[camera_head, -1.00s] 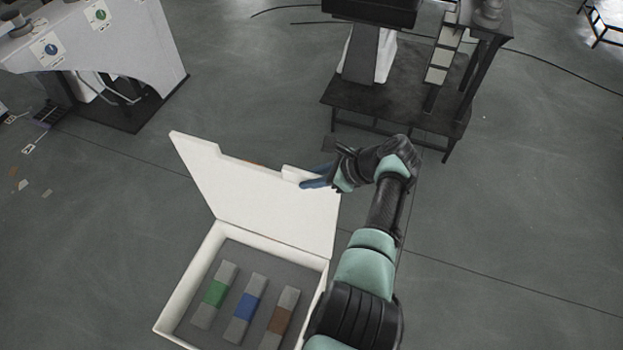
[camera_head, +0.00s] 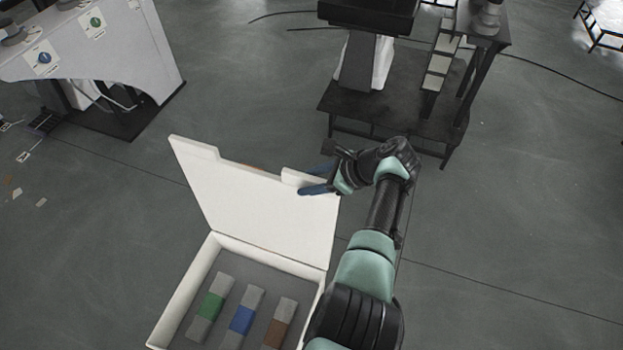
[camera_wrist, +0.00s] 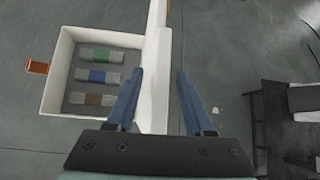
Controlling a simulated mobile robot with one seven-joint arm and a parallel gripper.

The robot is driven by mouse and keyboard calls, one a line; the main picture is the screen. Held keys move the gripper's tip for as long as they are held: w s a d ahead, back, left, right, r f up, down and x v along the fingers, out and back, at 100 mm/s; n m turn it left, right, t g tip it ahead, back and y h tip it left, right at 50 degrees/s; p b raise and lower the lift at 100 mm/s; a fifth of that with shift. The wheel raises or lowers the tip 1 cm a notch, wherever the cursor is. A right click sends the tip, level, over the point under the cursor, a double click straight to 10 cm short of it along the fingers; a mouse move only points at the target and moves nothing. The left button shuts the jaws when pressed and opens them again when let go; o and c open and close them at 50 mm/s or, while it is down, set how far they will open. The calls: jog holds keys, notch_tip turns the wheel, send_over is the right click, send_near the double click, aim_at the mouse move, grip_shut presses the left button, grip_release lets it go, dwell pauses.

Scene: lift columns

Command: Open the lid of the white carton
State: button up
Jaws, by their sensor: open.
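The white carton (camera_head: 185,300) stands at the lower middle of the head view. Its lid (camera_head: 250,205) is hinged up and stands steeply open at the far side. Inside are three grey blocks with a green (camera_head: 211,306), a blue (camera_head: 242,320) and a brown band (camera_head: 277,333). My gripper (camera_head: 318,182) is at the lid's upper right edge. In the wrist view its blue fingers (camera_wrist: 155,100) are open, with the lid's edge (camera_wrist: 154,95) between them, closer to the left finger. Whether a finger touches the lid I cannot tell.
A dark table (camera_head: 385,112) stands beyond the lid, with a shelf (camera_head: 440,60) on it. A light grey station (camera_head: 110,60) is at the upper left. Open floor lies left and right.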

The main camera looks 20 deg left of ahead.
jog(key=v, duration=1.3)
jog(key=shift+p, duration=0.35)
jog(key=shift+s, duration=0.1)
